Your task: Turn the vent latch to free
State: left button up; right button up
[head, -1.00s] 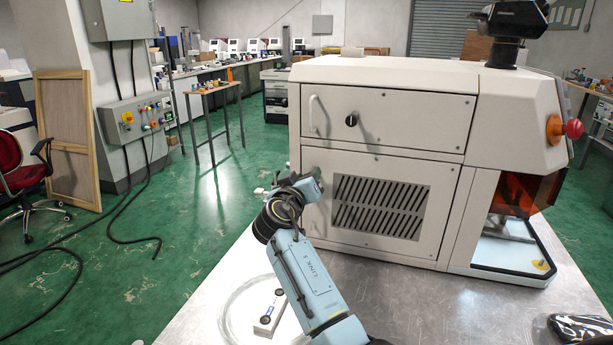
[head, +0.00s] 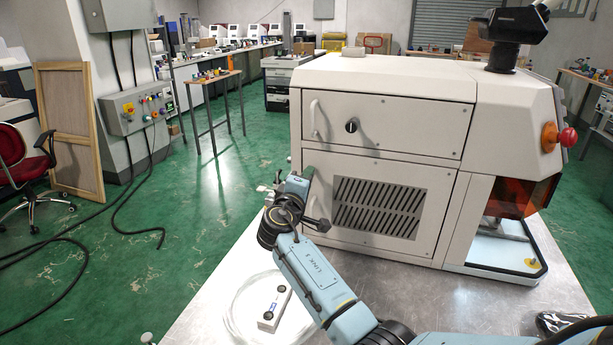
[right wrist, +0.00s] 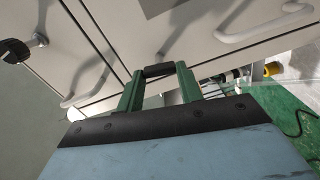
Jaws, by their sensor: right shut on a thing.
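My right gripper (right wrist: 159,76) is shut on a small black piece (right wrist: 158,70), which I take to be the vent latch, held between its two green fingertips close to the machine's pale front. In the head view my right gripper (head: 308,175) is at the left edge of the machine (head: 400,103), beside the lower panel with the slotted vent grille (head: 390,207). My own wrist hides the latch there, so I cannot read its angle. My left gripper is in neither current view.
The upper panel has a white handle (head: 314,118) and a black knob (head: 351,126). In the right wrist view a white handle (right wrist: 265,25) is near the fingers. A white block (head: 274,308) and coiled clear tubing (head: 236,305) lie on the metal table.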

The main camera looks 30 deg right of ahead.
jog(key=shift+n+p, duration=0.5)
jog(key=shift+n, duration=0.5)
jog(key=shift+f, duration=0.1)
jog(key=o, duration=1)
jog(key=v, duration=1.3)
jog(key=shift+s+a, duration=0.1)
jog(key=shift+a, duration=0.1)
